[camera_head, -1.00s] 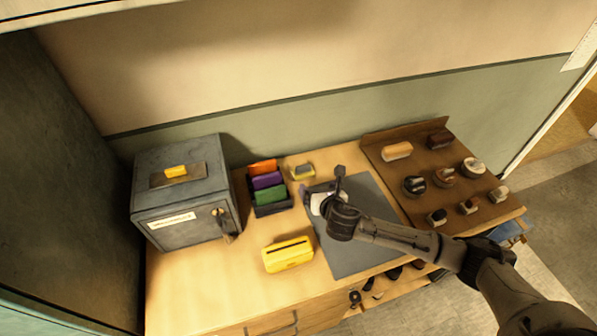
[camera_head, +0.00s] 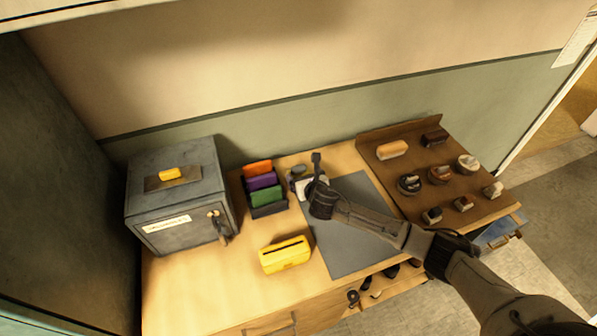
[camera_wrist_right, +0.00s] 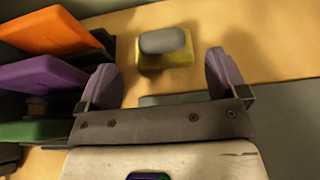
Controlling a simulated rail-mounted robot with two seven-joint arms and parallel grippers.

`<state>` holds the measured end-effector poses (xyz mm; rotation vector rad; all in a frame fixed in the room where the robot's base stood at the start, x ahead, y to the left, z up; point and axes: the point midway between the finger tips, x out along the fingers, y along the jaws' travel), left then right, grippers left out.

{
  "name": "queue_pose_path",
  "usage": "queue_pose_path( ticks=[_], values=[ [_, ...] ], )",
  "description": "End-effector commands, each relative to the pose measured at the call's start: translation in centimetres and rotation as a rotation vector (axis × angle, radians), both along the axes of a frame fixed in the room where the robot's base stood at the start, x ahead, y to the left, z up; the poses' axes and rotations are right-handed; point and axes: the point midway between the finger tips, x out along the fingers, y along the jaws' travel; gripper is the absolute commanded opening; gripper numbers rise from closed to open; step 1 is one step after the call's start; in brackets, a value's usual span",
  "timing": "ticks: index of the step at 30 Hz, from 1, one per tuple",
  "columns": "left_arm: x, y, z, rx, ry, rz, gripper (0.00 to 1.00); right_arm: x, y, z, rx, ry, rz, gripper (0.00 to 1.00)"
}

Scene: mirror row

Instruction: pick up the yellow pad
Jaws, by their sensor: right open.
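The yellow pad (camera_wrist_right: 180,58) with a grey rounded top lies on the wooden counter, between and beyond my open fingertips in the right wrist view. In the head view only its grey top (camera_head: 298,170) shows clearly, at the back of the counter right of the rack; my gripper hides part of it. My right gripper (camera_wrist_right: 163,78) is open and empty, its two purple-grey fingers apart and short of the pad. In the head view the right gripper (camera_head: 299,184) is just in front of the pad. My left gripper is not in view.
A dark rack (camera_head: 269,212) with orange, purple and green pieces stands close left of the gripper. A grey mat (camera_head: 350,245) lies under the arm. A yellow slotted box (camera_head: 285,256), a grey safe (camera_head: 180,205) and a brown display board (camera_head: 408,193) stand around.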

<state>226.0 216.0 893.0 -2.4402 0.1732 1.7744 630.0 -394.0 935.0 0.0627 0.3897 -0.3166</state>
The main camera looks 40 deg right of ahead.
Motion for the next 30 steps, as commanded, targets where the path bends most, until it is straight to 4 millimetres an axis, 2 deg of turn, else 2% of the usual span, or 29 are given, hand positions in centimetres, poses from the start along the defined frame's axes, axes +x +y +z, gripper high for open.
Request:
queue_pose_path(
  ticks=[15, 26, 30],
  values=[
    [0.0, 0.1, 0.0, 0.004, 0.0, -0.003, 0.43, 4.3, -1.6, -1.3, 0.001, 0.0, 0.0, 0.92],
    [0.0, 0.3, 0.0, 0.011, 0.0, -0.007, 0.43, 4.7, -1.7, -1.5, 0.0, 0.0, 0.0, 0.92],
    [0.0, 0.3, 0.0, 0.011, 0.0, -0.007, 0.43, 4.7, -1.7, -1.5, 0.0, 0.0, 0.0, 0.8]
  ],
)
